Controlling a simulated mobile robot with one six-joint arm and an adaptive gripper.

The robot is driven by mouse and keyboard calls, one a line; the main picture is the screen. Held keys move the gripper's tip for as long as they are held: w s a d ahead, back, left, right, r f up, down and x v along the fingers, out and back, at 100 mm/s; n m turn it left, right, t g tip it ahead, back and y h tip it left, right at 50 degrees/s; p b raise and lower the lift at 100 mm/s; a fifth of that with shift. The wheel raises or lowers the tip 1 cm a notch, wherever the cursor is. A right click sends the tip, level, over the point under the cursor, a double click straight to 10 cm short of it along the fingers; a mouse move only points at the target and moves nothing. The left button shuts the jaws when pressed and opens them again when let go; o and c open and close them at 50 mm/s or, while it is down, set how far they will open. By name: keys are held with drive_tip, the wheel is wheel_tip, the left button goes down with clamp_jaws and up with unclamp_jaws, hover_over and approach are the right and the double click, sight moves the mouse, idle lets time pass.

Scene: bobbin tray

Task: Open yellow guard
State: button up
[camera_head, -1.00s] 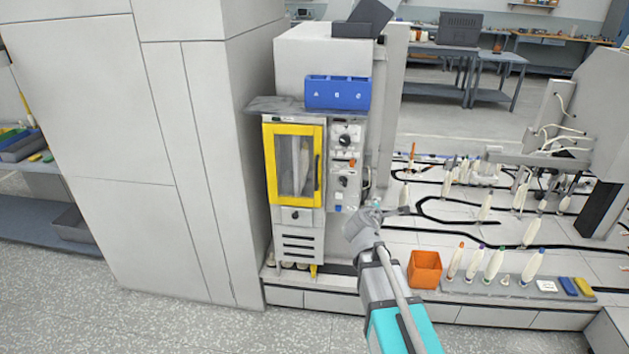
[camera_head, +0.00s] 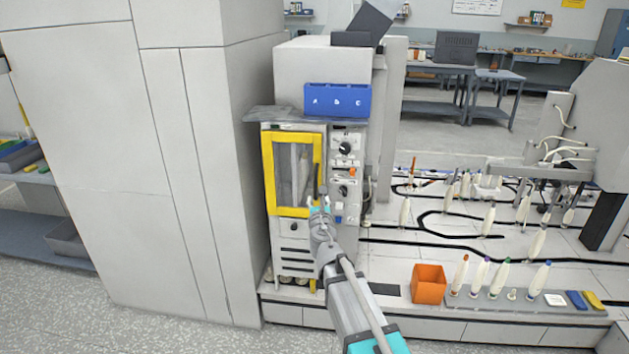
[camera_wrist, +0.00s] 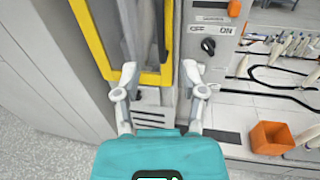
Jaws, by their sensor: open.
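The yellow guard (camera_head: 267,172) is a yellow frame around a clear window on the front of the grey machine. It looks closed, and bobbin-like shapes show behind the window. Its dark vertical handle (camera_head: 317,179) is on the right side of the frame. My gripper (camera_head: 321,202) is at the lower right corner of the guard, by the lower end of the handle.
A control panel (camera_head: 346,165) with knobs is right of the guard. A blue bin (camera_head: 337,98) marked a, b, c sits above. An orange box (camera_head: 429,284) and several bobbins stand at the lower right. A tall grey cabinet (camera_head: 100,150) stands close on the left.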

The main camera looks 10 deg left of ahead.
sight(315, 179)
drive_tip(key=shift+w, duration=0.1)
drive_tip(key=w, duration=0.4)
drive_tip(key=w+a, duration=0.1)
drive_tip(key=w, duration=0.4)
drive_tip(key=w+a, duration=0.1)
drive_tip(key=w, duration=0.3)
drive_tip(key=shift+w+a, duration=0.1)
drive_tip(key=shift+w, duration=0.1)
clamp_jaws()
drive_tip(key=shift+a, duration=0.1)
